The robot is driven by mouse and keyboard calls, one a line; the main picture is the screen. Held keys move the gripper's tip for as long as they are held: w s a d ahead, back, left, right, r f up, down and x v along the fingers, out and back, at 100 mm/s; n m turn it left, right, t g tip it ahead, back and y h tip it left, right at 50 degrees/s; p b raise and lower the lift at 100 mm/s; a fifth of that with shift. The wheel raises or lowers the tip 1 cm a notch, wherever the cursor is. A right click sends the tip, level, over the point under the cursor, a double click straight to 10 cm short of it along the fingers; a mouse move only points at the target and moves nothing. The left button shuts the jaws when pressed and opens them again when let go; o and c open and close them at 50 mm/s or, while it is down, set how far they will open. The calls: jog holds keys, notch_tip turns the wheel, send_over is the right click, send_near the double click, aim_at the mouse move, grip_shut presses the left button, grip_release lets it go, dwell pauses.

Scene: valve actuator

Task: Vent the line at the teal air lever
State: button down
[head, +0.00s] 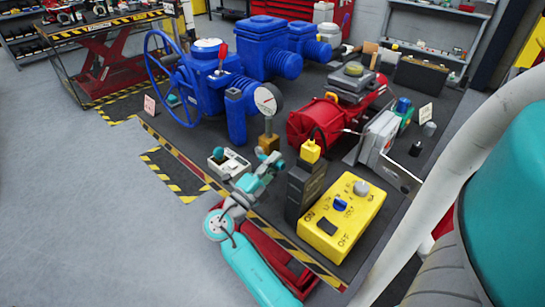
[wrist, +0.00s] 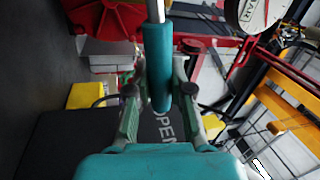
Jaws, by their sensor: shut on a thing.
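The teal air lever (wrist: 157,65) runs down the middle of the wrist view, a teal sleeve on a bare metal rod. My gripper (wrist: 158,92) has one finger on each side of the sleeve and is shut on it. The lower end of the sleeve hangs between the fingers, with a dark surface lettered OPEN behind it. In the head view my gripper (head: 272,168) is just below the brown block under the round gauge (head: 268,98). The lever is small there and largely covered by my gripper.
A black box (head: 304,188) and a yellow switch box (head: 343,216) stand close to the right of my gripper. A small white box (head: 229,163) is to its left. Blue valve bodies (head: 262,48) and a red cylinder (head: 313,122) stand behind.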

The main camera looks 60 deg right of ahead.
jog(key=shift+s+f+m+g, duration=0.1)
jog(key=shift+f+m+g, duration=0.6)
jog(key=shift+m, duration=0.8)
jog(key=shift+f, duration=0.2)
jog(key=c, duration=1)
grip_release()
jog(key=v, duration=1.2)
jog(key=shift+a+r, duration=0.1)
jog(key=shift+r, duration=0.1)
